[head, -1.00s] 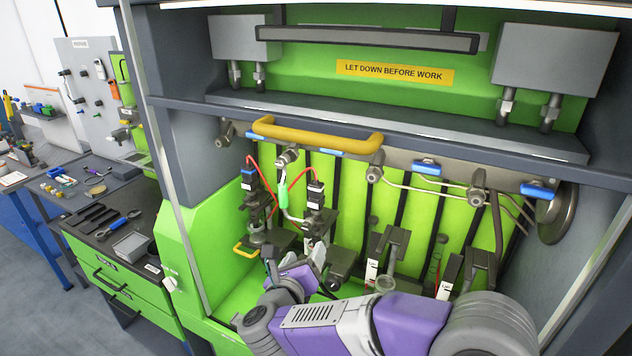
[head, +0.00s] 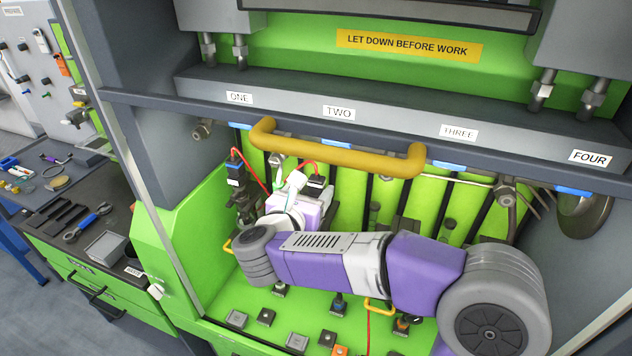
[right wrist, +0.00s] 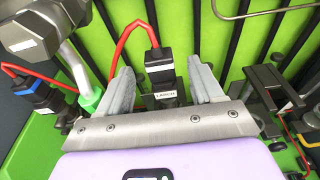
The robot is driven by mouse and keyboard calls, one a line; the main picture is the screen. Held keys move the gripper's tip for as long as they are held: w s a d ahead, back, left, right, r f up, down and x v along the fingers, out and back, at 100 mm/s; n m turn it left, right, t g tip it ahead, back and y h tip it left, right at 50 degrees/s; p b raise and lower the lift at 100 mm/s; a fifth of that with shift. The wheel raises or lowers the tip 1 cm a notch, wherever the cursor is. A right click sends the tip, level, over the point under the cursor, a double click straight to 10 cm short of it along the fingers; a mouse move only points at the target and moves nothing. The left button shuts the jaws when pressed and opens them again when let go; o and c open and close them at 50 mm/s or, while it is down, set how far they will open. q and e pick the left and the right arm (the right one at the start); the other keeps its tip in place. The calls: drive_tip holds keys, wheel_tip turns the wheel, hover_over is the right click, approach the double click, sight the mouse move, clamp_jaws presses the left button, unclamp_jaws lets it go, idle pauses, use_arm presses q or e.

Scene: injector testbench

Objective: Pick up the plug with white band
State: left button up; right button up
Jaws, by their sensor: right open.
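A black plug with a white band (right wrist: 158,57) and a red cable stands upright in the right wrist view. It sits above a holder with a small white label. My right gripper (right wrist: 161,72) is open, with one finger on each side of this plug; I cannot tell whether either finger touches it. In the head view the top of the black plug (head: 316,182) shows just behind my right wrist, which hides the rest. A second plug, blue and black (head: 235,172), stands to the left with its own red cable. My left gripper is not in view.
A yellow handle bar (head: 340,153) crosses in front of the bench above my right arm. A green-tipped hose end (right wrist: 91,100) is close to the left finger. Several small blocks stand on the green bench floor (head: 215,307).

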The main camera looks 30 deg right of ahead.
sight(315, 180)
drive_tip(key=x, duration=0.6)
drive_tip(key=shift+p, duration=0.35)
drive_tip(key=c, duration=1.1)
drive_tip(key=shift+o, duration=0.2)
drive_tip(key=shift+r, duration=0.1)
drive_tip(key=shift+r, duration=0.55)
wheel_tip(315, 180, up, 2)
drive_tip(key=shift+r, duration=0.15)
drive_tip(key=f+b+v, duration=0.3)
drive_tip(key=v, duration=1.4)
drive_tip(key=shift+s+a+f, duration=0.3)
drive_tip(key=shift+s+a, duration=0.2)
drive_tip(key=shift+s, duration=0.05)
